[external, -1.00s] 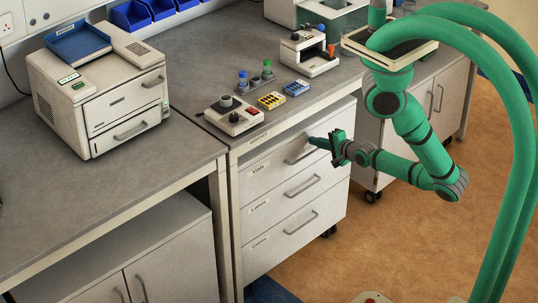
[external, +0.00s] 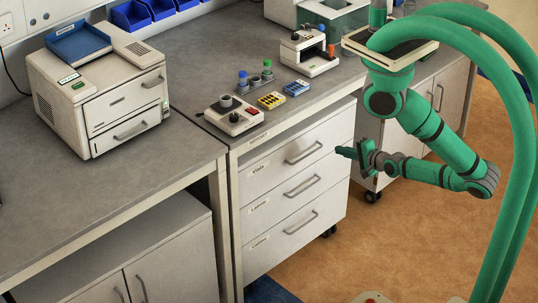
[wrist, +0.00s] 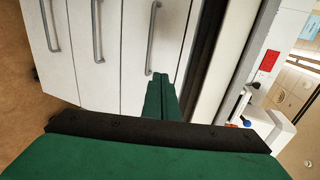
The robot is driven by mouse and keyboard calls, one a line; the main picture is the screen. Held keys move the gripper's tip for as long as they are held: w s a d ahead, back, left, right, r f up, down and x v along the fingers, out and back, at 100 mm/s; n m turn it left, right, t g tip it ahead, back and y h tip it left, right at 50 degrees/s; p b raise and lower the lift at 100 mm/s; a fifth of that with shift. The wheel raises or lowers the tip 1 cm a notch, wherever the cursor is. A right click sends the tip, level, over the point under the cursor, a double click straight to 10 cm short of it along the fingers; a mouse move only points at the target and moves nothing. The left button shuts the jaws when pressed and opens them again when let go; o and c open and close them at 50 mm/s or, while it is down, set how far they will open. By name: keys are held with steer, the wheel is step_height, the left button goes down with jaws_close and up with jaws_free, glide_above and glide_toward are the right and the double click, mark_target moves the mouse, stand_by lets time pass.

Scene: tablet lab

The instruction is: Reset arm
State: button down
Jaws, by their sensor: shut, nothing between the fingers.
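My green gripper (external: 343,151) is shut and empty. It is in front of the white drawer unit (external: 295,219), to the right of the top drawer's handle (external: 304,153), and apart from it. In the wrist view my closed fingers (wrist: 160,83) point toward the drawer fronts, with a drawer handle (wrist: 153,35) just beyond their tips. The drawers, one labelled "Vials", look closed.
The grey bench top (external: 215,85) holds a white box machine (external: 100,95), a small device with a knob (external: 234,116), a yellow rack (external: 271,100), a blue rack (external: 296,88) and a white instrument (external: 309,52). Open floor (external: 390,240) lies right of the drawers.

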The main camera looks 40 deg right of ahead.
steer(key=s+a+r+n, duration=0.6)
steer(key=a+n, duration=0.3)
steer(key=a, duration=0.2)
steer(key=s+a+r+n, duration=0.7)
steer(key=a+n, duration=0.2)
steer(key=a, duration=0.2)
steer(key=shift+s+t, duration=0.4)
